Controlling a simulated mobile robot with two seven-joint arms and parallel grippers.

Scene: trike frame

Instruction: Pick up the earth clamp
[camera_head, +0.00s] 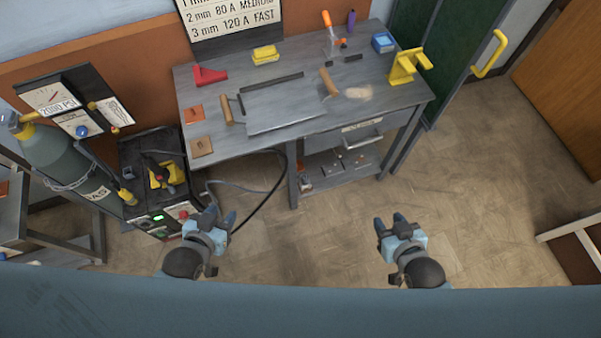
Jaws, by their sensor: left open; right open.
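No earth clamp can be made out for certain. A yellow and black item (165,175) sits on top of the dark welding machine (150,205) at the left; it is too small to tell whether it is the clamp. Black and grey cables (262,190) loop from the machine toward the table. My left gripper (219,217) is open and empty, just right of the machine's front as seen in the head view. My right gripper (391,222) is open and empty, over the floor in front of the table.
The grey metal workbench (290,75) carries a red angled piece (208,76), a yellow block (265,54), a yellow stand (407,66) and a blue box (383,42). A gas cylinder (65,160) stands left of the machine.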

